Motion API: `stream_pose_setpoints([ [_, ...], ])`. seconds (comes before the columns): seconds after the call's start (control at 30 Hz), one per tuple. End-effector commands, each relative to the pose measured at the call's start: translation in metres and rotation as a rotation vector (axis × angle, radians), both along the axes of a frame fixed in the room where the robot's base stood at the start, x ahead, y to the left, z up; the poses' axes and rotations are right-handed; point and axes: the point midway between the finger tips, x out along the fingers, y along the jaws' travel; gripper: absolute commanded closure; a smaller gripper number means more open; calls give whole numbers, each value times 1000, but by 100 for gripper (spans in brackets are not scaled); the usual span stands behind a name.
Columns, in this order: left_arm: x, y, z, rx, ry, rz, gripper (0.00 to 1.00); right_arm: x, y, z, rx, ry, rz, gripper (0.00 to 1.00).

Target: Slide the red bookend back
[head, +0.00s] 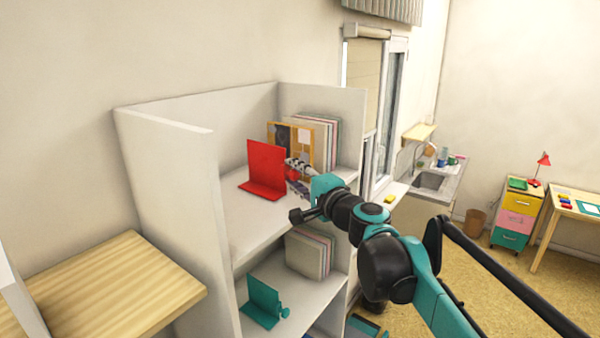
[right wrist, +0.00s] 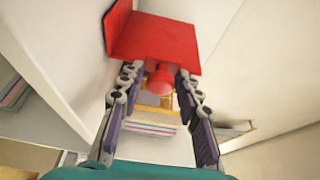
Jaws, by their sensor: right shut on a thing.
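The red bookend (head: 266,165) stands upright on the upper shelf (head: 240,222) of a white shelf unit, with its flat foot on the shelf board. My right gripper (head: 295,168) reaches in from the front right and is shut on the bookend's red round knob. In the right wrist view the knob (right wrist: 160,78) sits between the two fingertips, with the red bookend (right wrist: 155,38) just beyond them. The fingers partly hide the knob in the head view. My left gripper is not in view.
Books (head: 328,138) and a yellow-framed board (head: 280,133) stand at the right end of the upper shelf. The lower shelf holds a teal bookend (head: 262,300) and more books (head: 308,252). Shelf space left of the red bookend is clear. White side walls (head: 175,190) bound the shelf.

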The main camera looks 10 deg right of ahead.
Motion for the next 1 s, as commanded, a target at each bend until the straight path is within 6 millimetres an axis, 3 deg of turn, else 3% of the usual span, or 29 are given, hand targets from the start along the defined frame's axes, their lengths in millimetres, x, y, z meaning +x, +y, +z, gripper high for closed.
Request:
stream_pose_setpoints([
  [0.1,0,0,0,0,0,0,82,0,0,0,0,0,1,100],
  [0.13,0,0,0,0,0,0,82,0,0,0,0,0,1,61],
  [0.17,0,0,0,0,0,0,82,0,0,0,0,0,1,55],
  [0.57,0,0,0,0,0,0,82,-7,-4,0,1,0,-1,55],
  [1.0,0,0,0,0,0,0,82,-87,-36,-1,0,0,-2,55],
])
